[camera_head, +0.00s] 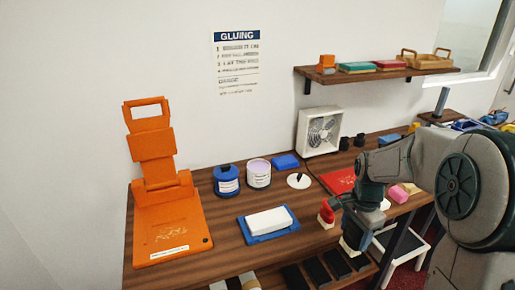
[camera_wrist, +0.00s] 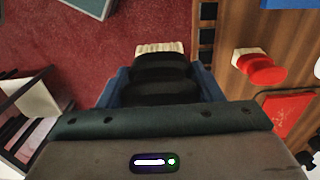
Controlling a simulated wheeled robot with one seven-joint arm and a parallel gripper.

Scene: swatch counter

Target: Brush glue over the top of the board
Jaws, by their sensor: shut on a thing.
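The board is most likely the white slab (camera_head: 268,221) lying flat on a blue mat (camera_head: 252,238) on the counter. My gripper (camera_head: 354,236) is to the right of it, by the counter's front edge. In the wrist view my gripper (camera_wrist: 165,80) is shut on a brush, whose pale bristles (camera_wrist: 160,47) stick out past the dark fingers, over the red floor. The brush handle is hidden. An open white pot (camera_head: 258,173) with a pale purple top stands behind the board, beside a blue-lidded pot (camera_head: 227,181).
A red tray (camera_head: 338,182) and white disc (camera_head: 299,181) lie behind. A large orange device (camera_head: 165,215) fills the left end. A fan (camera_head: 320,132) stands at the wall. Dark samples (camera_head: 316,271) sit below the front edge.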

